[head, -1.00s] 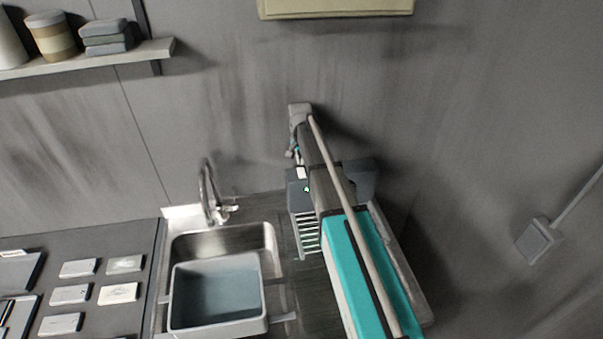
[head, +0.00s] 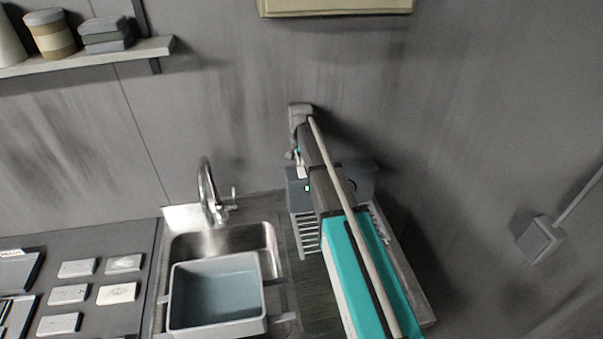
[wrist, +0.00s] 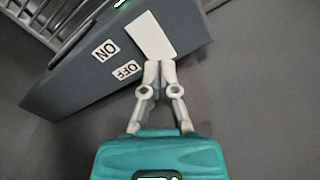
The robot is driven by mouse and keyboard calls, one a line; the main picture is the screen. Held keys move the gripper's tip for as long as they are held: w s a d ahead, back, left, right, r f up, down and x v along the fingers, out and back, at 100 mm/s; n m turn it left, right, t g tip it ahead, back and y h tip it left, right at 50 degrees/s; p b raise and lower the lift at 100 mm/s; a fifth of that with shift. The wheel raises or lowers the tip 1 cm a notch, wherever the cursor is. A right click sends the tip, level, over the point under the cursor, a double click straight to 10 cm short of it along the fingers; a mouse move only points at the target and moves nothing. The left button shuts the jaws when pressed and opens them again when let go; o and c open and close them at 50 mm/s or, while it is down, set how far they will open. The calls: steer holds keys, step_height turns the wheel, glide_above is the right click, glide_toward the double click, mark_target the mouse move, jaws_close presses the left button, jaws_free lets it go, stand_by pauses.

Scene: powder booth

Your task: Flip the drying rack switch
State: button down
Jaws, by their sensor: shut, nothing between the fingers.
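The drying rack (head: 306,240) has metal bars and stands right of the sink, partly behind my arm. Its dark control box (head: 298,198) is at the rack's back end and carries a lit green lamp (head: 307,188). In the wrist view, the box (wrist: 75,75) shows an ON label (wrist: 105,50), an OFF label (wrist: 127,69) and a white switch plate (wrist: 150,36). My gripper (wrist: 160,66) is shut and empty, its tips at the plate's edge on the OFF side. I cannot tell whether they touch it.
The sink (head: 225,240) holds a grey-blue basin (head: 217,295), with a faucet (head: 208,190) behind. A counter with several small cards (head: 75,268) is at the left. A shelf (head: 90,58) and a pale box (head: 335,7) are on the wall above.

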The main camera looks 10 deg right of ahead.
mark_target(301, 169)
steer(key=shift+f+b, duration=1)
stand_by(0.9)
steer(key=shift+r, duration=0.15)
steer(key=shift+r+p, duration=3.4)
steer(key=shift+p, duration=0.15)
steer(key=shift+f, duration=0.1)
steer(key=s+f+n+b, duration=0.2)
steer(key=s+f+b, duration=0.3)
steer(key=s, duration=0.4)
steer(key=s+f+n+b, duration=0.2)
steer(key=s+f+b, duration=0.3)
steer(key=s, duration=0.4)
steer(key=s+f+n+b, duration=0.2)
steer(key=s+f+b, duration=0.3)
steer(key=s, duration=0.5)
steer(key=shift+f, duration=0.15)
steer(key=shift+a, duration=0.1)
